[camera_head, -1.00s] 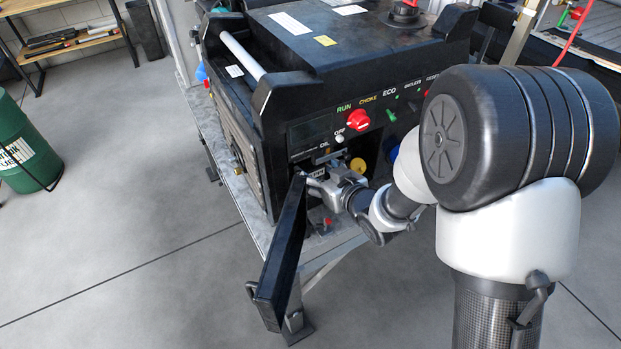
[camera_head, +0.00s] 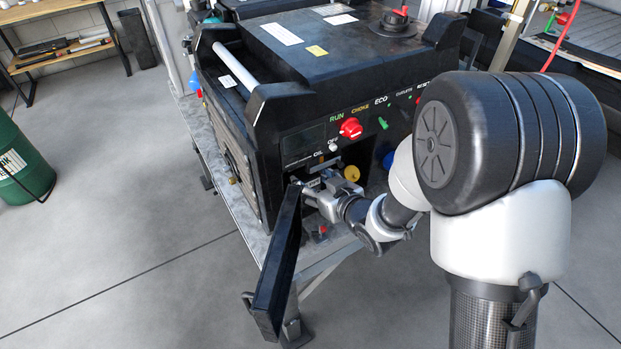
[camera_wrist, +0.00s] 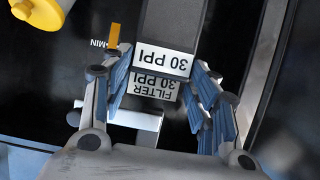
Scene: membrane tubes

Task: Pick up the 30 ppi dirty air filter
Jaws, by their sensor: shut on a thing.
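The filter (camera_wrist: 162,61) shows in the wrist view as a piece with a white end marked "30 PPI", upside down in the picture. Below it is a second white label (camera_wrist: 152,85) reading "FILTER 30 PPI". My gripper (camera_wrist: 160,75) has its blue-padded fingers on both sides of the filter's end and is shut on it. In the head view my gripper (camera_head: 316,189) is at the opening low on the front of the black generator (camera_head: 290,105).
An open black door panel (camera_head: 279,262) stands just left of my gripper. A yellow cap (camera_head: 351,174) is close on the right, also in the wrist view (camera_wrist: 43,12). A red knob (camera_head: 351,128) is above. The floor in front is clear.

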